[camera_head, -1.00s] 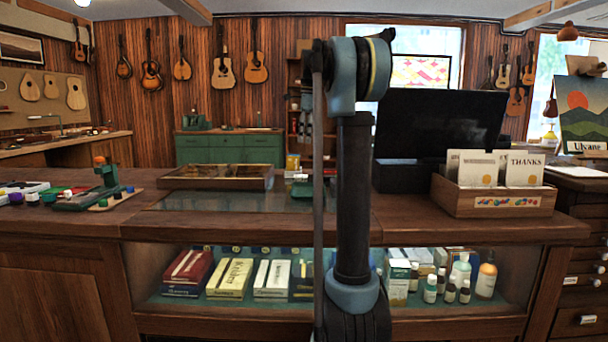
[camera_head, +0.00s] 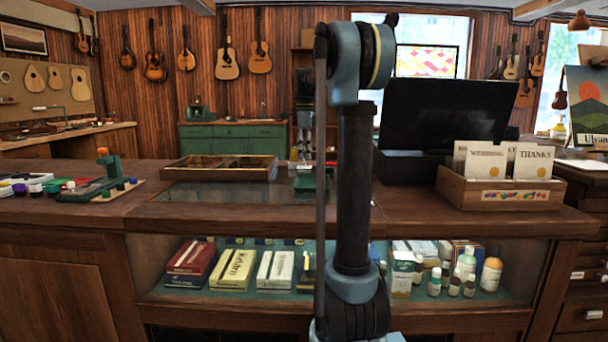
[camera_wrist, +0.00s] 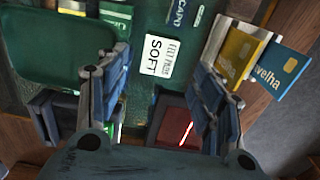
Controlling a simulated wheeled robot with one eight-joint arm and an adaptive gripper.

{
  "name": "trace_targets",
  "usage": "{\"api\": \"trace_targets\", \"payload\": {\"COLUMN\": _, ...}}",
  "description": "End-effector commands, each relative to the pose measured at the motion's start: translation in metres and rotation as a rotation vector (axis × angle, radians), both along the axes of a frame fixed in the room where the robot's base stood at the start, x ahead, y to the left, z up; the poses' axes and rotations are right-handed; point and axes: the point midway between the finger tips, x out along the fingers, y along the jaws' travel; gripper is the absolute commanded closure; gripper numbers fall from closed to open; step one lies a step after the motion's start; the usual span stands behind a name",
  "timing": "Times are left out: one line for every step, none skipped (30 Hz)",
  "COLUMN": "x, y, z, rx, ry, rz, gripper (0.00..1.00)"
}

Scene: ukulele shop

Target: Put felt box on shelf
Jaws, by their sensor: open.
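A box with a white label reading "FELT PICKS SOFT" (camera_wrist: 163,57), apparently the felt box, lies in the wrist view on a dark green surface; its own edges are hard to make out. My gripper (camera_wrist: 163,80) is open, its two blue-grey fingers spread on either side below the label, with nothing between them in its grip. In the head view my gripper (camera_head: 304,145) shows partly behind my arm, pointing down over the far side of the counter. The felt box cannot be made out in the head view.
In the wrist view, a green tray (camera_wrist: 55,50) is near the left finger, and yellow and blue packets (camera_wrist: 245,55) are near the right finger. A red box (camera_wrist: 175,122) lies below. The counter holds a wooden tray (camera_head: 190,175) and card box (camera_head: 505,193); the glass display shelf (camera_head: 225,289) below holds boxes and bottles.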

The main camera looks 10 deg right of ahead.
Motion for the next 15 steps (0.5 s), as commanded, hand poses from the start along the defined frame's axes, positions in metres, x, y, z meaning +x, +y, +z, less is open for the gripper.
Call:
{"api": "trace_targets", "payload": {"x": 0.000, "y": 0.000, "z": -0.003, "rx": 0.000, "ry": 0.000, "rz": 0.000, "gripper": 0.39}}
{"api": "trace_targets", "payload": {"x": 0.000, "y": 0.000, "z": -0.005, "rx": 0.000, "ry": 0.000, "rz": 0.000, "gripper": 0.39}}
{"api": "trace_targets", "payload": {"x": 0.000, "y": 0.000, "z": -0.006, "rx": 0.000, "ry": 0.000, "rz": 0.000, "gripper": 0.39}}
{"api": "trace_targets", "payload": {"x": 0.000, "y": 0.000, "z": -0.007, "rx": 0.000, "ry": 0.000, "rz": 0.000, "gripper": 0.39}}
{"api": "trace_targets", "payload": {"x": 0.000, "y": 0.000, "z": -0.009, "rx": 0.000, "ry": 0.000, "rz": 0.000, "gripper": 0.39}}
{"api": "trace_targets", "payload": {"x": 0.000, "y": 0.000, "z": -0.012, "rx": 0.000, "ry": 0.000, "rz": 0.000, "gripper": 0.39}}
{"api": "trace_targets", "payload": {"x": 0.000, "y": 0.000, "z": -0.015, "rx": 0.000, "ry": 0.000, "rz": 0.000, "gripper": 0.39}}
{"api": "trace_targets", "payload": {"x": 0.000, "y": 0.000, "z": -0.019, "rx": 0.000, "ry": 0.000, "rz": 0.000, "gripper": 0.39}}
{"api": "trace_targets", "payload": {"x": 0.000, "y": 0.001, "z": -0.024, "rx": 0.000, "ry": 0.000, "rz": 0.000, "gripper": 0.39}}
{"api": "trace_targets", "payload": {"x": 0.000, "y": 0.001, "z": -0.029, "rx": 0.000, "ry": 0.000, "rz": 0.000, "gripper": 0.39}}
{"api": "trace_targets", "payload": {"x": 0.000, "y": 0.001, "z": -0.033, "rx": 0.000, "ry": 0.000, "rz": 0.000, "gripper": 0.39}}
{"api": "trace_targets", "payload": {"x": 0.000, "y": 0.001, "z": -0.039, "rx": 0.000, "ry": 0.000, "rz": 0.001, "gripper": 0.39}}
{"api": "trace_targets", "payload": {"x": 0.000, "y": 0.001, "z": -0.042, "rx": 0.000, "ry": 0.000, "rz": 0.001, "gripper": 0.39}}
{"api": "trace_targets", "payload": {"x": 0.000, "y": 0.001, "z": -0.046, "rx": 0.000, "ry": 0.000, "rz": 0.000, "gripper": 0.39}}
{"api": "trace_targets", "payload": {"x": 0.000, "y": 0.001, "z": -0.050, "rx": 0.000, "ry": 0.000, "rz": 0.000, "gripper": 0.39}}
